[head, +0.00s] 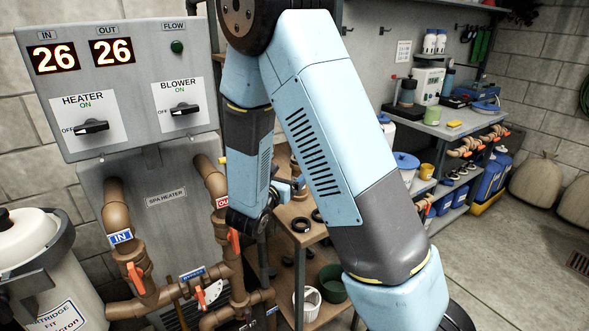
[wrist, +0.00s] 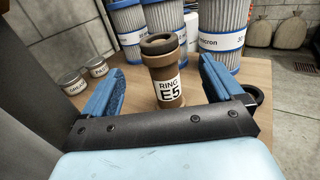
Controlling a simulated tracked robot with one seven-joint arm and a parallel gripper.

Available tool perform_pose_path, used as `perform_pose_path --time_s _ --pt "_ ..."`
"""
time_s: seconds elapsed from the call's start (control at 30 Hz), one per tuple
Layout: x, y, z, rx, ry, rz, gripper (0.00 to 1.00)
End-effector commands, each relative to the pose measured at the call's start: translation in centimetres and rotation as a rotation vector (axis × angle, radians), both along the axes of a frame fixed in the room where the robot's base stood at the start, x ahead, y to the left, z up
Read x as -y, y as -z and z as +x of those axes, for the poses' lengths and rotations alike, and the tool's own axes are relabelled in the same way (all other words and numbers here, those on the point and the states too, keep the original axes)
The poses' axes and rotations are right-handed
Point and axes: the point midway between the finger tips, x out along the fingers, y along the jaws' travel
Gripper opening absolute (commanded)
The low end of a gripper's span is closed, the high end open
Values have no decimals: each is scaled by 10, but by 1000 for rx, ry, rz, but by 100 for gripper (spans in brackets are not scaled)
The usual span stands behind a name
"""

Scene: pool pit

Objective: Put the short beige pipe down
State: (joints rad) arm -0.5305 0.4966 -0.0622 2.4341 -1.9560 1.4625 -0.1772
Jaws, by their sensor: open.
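The short beige pipe (wrist: 167,83) stands upright on a wooden shelf top (wrist: 255,72) in the wrist view. It has a dark rim around its top and a white label reading "RING E5". My gripper (wrist: 160,70) is open, with one blue finger to the left of the pipe and the other to the right. Gaps show between the pipe and both fingers. The pipe's foot is partly hidden by the gripper's dark palm bar. In the head view my arm hides the pipe and most of the gripper.
Several pleated filter cartridges (wrist: 221,35) stand close behind the pipe. Two small lidded jars (wrist: 72,84) stand to the left. A dark ring (wrist: 254,95) lies beside the right finger. In the head view the heater panel (head: 125,80) and brown piping (head: 118,215) stand left of my arm.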

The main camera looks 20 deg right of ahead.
Motion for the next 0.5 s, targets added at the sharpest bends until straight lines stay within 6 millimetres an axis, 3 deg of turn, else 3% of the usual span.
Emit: perform_pose_path --time_s 0.27,0.37,0.5 --pt "-8 -3 -15 4 14 10 94" --pt "3 -11 -20 17 61 41 94" --pt "36 -34 -37 56 202 146 94"
